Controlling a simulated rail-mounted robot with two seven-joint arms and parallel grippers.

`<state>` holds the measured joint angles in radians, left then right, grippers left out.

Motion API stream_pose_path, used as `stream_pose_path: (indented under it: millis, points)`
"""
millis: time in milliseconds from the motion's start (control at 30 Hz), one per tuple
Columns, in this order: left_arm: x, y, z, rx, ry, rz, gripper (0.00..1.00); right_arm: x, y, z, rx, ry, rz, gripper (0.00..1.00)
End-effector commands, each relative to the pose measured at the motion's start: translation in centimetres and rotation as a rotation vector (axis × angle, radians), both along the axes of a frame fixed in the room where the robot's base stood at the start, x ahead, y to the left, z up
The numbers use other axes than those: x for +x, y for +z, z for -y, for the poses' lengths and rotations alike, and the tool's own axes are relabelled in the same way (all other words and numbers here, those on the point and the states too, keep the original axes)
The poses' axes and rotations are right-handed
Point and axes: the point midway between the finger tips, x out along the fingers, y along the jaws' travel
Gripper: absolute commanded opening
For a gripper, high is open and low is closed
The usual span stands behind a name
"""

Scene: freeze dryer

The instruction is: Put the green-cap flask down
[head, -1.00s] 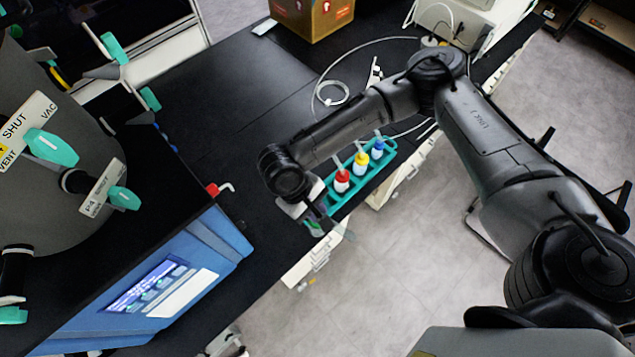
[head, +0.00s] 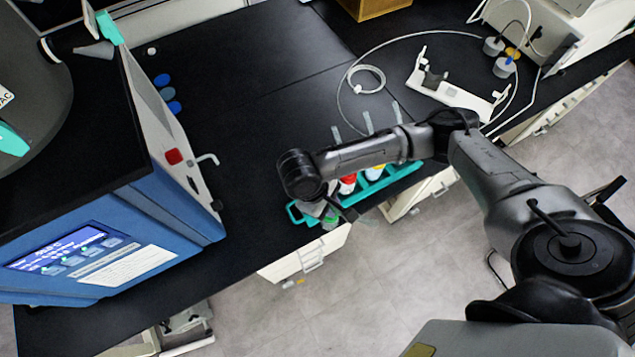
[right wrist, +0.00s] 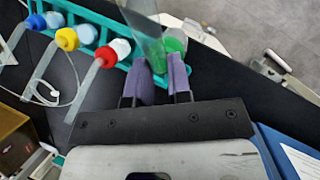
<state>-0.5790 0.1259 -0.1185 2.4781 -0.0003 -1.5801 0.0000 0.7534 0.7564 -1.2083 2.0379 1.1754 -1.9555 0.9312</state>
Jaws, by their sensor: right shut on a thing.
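My right gripper (head: 338,213) is at the left end of the teal rack (head: 293,212). In the right wrist view, its two purple fingers (right wrist: 160,78) are closed around the green-cap flask (right wrist: 175,42), beside the rack's end slot. In the head view only a bit of the green flask (head: 330,223) shows under the gripper. Whether the flask touches the rack cannot be told. Red-, yellow- and blue-capped flasks stand in the rack; the red cap (right wrist: 106,56), yellow cap (right wrist: 67,39) and blue cap (right wrist: 36,22) show in the wrist view. My left gripper is not in view.
The blue freeze dryer (head: 150,215) with a lit screen stands at left. The black bench (head: 230,100) is clear between it and the rack. A white holder (head: 450,92) and looped tubing (head: 367,80) lie behind the rack. The bench's front edge is close to the rack.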

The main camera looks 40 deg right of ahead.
Motion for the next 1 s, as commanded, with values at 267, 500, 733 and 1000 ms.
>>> stream_pose_path:
  millis: [267,500,733,1000]
  points:
    - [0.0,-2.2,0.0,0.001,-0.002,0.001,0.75,0.7,-3.1,1.2,-0.014,0.007,-0.004,0.00]
    - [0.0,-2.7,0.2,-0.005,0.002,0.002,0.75,5.2,-5.9,3.0,-0.015,0.006,-0.003,0.00]
    - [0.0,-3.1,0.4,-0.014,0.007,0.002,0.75,8.8,-8.3,4.5,-0.014,0.008,-0.003,0.00]
    - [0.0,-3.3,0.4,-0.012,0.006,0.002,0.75,10.5,-9.3,5.2,-0.012,0.010,-0.004,0.00]
